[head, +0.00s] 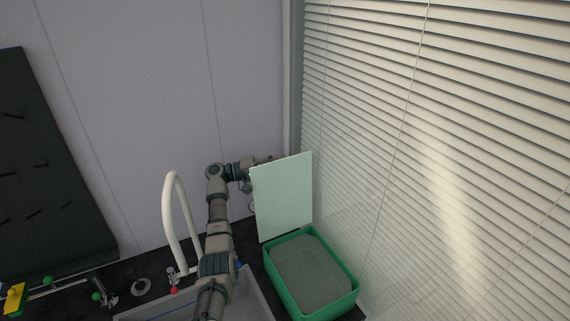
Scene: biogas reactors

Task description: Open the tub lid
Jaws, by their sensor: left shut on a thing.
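The tub (351,296) is green with a grey inside, and stands on the dark counter at the lower middle right. Its pale mint lid (284,197) stands up near vertical at the tub's back edge, and the tub's top is uncovered. My left gripper (262,162) is at the lid's upper left edge, shut on it; its fingertips are partly hidden behind the lid. My right gripper is not in view.
A white curved faucet (171,213) rises left of my left arm, over a grey sink (262,304). Valves with coloured knobs (97,296) sit at the lower left. Window blinds (450,150) stand close at the right. A dark pegboard (45,170) hangs at the left.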

